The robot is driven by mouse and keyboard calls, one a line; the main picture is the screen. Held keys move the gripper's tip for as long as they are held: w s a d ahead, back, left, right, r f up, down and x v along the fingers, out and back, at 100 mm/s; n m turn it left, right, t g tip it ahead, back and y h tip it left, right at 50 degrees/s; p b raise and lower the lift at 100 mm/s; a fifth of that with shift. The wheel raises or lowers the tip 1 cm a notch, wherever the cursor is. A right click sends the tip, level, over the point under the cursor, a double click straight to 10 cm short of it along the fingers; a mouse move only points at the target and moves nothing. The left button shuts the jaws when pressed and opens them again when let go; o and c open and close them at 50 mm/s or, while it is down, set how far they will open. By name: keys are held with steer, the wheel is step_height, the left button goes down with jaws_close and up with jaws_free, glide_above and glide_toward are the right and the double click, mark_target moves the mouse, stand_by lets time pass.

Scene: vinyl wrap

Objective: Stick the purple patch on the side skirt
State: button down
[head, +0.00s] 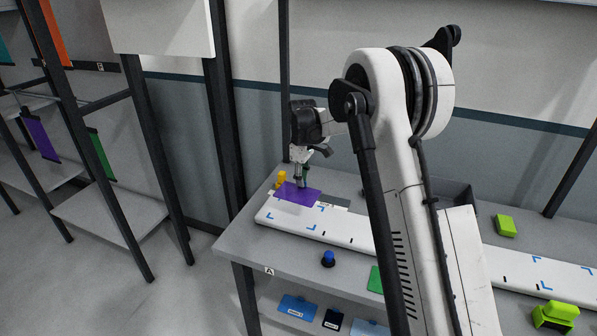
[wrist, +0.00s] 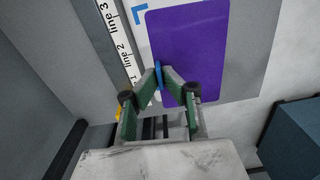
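The purple patch (head: 297,195) is a flat rectangle over the left end of the long white side skirt (head: 345,233) on the grey table. Blue corner marks show on the skirt beside it. In the wrist view the purple patch (wrist: 195,50) fills the upper middle, with one blue corner mark at its upper left. My gripper (wrist: 161,76) has its green fingertips together at the patch's left edge, around a thin blue piece there. My gripper (head: 304,184) also shows in the head view, above the patch. I cannot tell whether the patch touches the skirt.
A yellow object (head: 281,178) stands behind the skirt's left end. A blue-topped knob (head: 328,258) and a green sheet (head: 375,280) lie in front of it. Green blocks (head: 506,226) are at the right. A strip with line labels (wrist: 122,45) runs left of the patch.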

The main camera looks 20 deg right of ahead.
mark_target(299, 195)
steer(key=shift+n, duration=0.4)
steer(key=shift+w+a+f+b, duration=0.1)
steer(key=shift+w+f+b, duration=0.2)
steer(key=shift+f, duration=1)
steer(key=shift+w+a+f+b, duration=0.15)
steer(key=shift+f+b, duration=0.2)
steer(key=shift+f, duration=0.95)
steer(key=shift+w+f+b, duration=0.2)
steer(key=shift+f+b, duration=0.15)
steer(key=shift+f, duration=0.95)
steer(key=shift+f+b, duration=0.65)
steer(key=shift+b, duration=0.2)
steer(key=c, duration=1.8)
jaws_free()
steer(key=shift+c, duration=0.2)
